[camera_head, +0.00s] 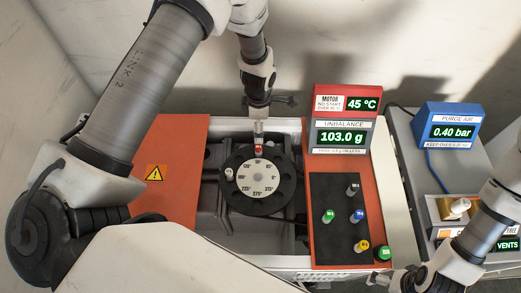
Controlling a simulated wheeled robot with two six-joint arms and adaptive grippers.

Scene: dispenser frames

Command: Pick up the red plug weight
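The red plug weight (258,150) shows as a small red piece at the far edge of the round dark disc (237,203), near the top of its white angle dial. My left gripper (258,138) reaches down from above, with its fingertips right over or at the red plug's top. The fingers overlap in this view, so I cannot tell whether they are open or closed on it. My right gripper (384,280) is low at the right, partly cut off by the bottom edge and apart from the disc.
A light plug (229,174) sits on the disc. A green button (383,253) is near the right gripper. The unbalance display (342,137) reads 103.0 g.

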